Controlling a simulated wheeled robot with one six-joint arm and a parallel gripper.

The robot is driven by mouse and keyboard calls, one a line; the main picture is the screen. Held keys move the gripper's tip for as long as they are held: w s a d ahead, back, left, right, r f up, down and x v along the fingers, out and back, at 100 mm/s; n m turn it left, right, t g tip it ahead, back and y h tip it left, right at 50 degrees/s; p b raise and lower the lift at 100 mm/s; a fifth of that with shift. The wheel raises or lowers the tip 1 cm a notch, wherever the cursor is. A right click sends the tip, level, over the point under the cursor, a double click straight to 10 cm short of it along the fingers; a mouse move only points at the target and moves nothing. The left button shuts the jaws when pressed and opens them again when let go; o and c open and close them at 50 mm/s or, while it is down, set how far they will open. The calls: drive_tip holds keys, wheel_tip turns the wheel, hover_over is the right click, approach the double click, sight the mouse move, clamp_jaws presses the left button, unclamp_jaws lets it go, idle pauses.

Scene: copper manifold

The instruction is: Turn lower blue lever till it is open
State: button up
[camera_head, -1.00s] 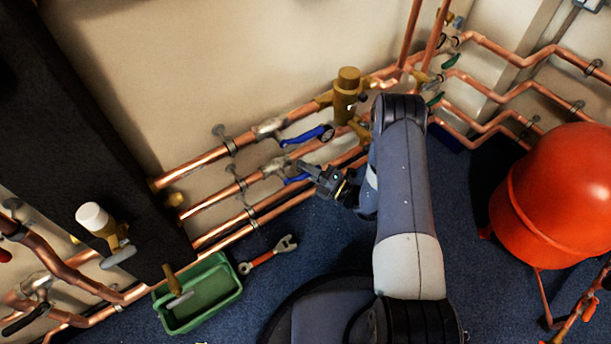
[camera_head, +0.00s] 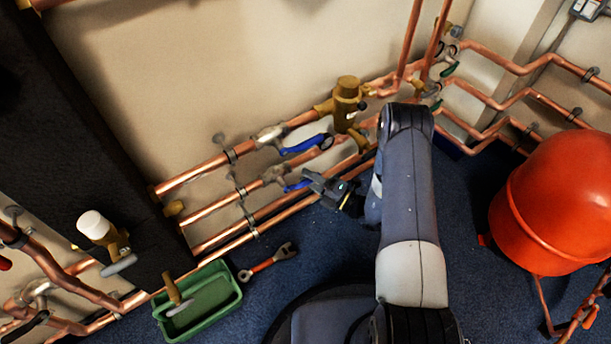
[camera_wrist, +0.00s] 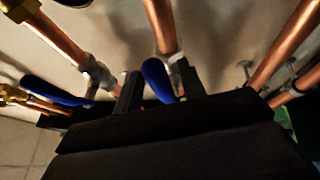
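The lower blue lever (camera_head: 297,186) is on a valve (camera_head: 275,175) in the middle copper pipe, partly hidden by my gripper in the head view. My gripper (camera_head: 309,180) is at the lever's free end. In the wrist view, the lower lever (camera_wrist: 157,78) stands between my two dark fingers (camera_wrist: 158,92). The fingers are apart, with a narrow gap beside the lever; I cannot tell whether either touches it. The upper blue lever (camera_head: 304,145) lies along the pipe above, and it also shows at left in the wrist view (camera_wrist: 55,92).
A brass fitting (camera_head: 347,100) stands right of the upper lever. A green tray (camera_head: 232,300) and a wrench (camera_head: 268,262) with a red handle lie on the blue floor. A large red tank (camera_head: 560,200) stands at right. Copper pipes run close along the wall.

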drive_tip(key=p+v, duration=0.1)
drive_tip(key=v, duration=0.8)
drive_tip(key=w+a+r+m+b, duration=0.1)
drive_tip(key=w+a, duration=0.4)
drive_tip(key=a, duration=0.4)
drive_tip(key=shift+w+b, duration=0.2)
drive_tip(key=shift+b, duration=0.2)
drive_tip(key=shift+r, duration=0.1)
